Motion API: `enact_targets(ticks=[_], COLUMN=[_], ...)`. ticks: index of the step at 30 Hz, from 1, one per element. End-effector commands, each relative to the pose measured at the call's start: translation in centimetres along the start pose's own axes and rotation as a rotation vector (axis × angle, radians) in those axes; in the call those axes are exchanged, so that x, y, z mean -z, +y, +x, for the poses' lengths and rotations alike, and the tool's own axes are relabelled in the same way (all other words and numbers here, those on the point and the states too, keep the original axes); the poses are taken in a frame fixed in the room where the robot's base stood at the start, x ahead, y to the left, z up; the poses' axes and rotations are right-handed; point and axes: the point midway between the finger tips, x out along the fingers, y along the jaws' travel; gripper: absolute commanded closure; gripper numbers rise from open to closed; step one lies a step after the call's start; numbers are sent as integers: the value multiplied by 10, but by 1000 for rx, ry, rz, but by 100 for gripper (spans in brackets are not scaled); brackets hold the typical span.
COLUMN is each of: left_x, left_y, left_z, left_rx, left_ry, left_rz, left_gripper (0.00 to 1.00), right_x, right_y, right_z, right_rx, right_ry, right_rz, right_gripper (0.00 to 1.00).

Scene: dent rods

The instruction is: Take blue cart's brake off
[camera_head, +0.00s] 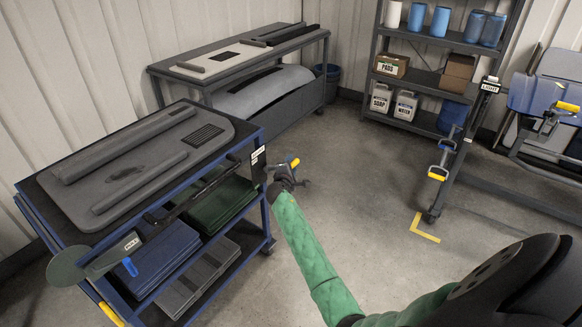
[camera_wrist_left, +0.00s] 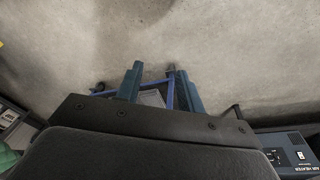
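The blue cart (camera_head: 262,205) stands at the left with a grey panel (camera_head: 75,200) on top. A yellow-tipped lever (camera_head: 295,162) shows at its right corner, beside a small white label (camera_head: 258,154). My right gripper (camera_head: 287,180), dark at the end of the green-sleeved arm, is at this corner, just below the yellow tip. Its fingers are too small to tell whether they hold the lever. My left gripper (camera_wrist_left: 158,85) is outside the head view. In the left wrist view its teal fingers are apart, with part of a blue frame (camera_wrist_left: 170,96) seen beyond and between them.
A workbench (camera_head: 215,82) stands behind, and a shelf (camera_head: 425,124) stands at the back. Another wheeled frame (camera_head: 460,150) with yellow handles is at the right. The floor between is clear.

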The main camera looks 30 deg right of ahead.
Motion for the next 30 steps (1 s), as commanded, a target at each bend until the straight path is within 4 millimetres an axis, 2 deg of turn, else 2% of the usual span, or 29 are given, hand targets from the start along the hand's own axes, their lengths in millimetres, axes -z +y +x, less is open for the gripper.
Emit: enact_targets(ticks=[5,8,15,21,30], left_x=[0,0,2,5,6], left_y=[0,0,3,10,14], left_z=[0,1,-7,7,11], left_rx=[0,-1,-10,-24,-31], left_ry=[1,0,27,43,48], left_rz=[0,1,6,15,21], left_gripper=[62,62,62,62,62], right_x=[0,1,1,1,1], right_y=[-1,-3,-3,-2,0], right_z=[-2,-9,-45,-70,-78], right_rx=[1,1,1,0,1], right_ry=[0,0,1,1,0], right_rz=[-1,-1,0,0,-1], right_gripper=[55,55,55,55,55])
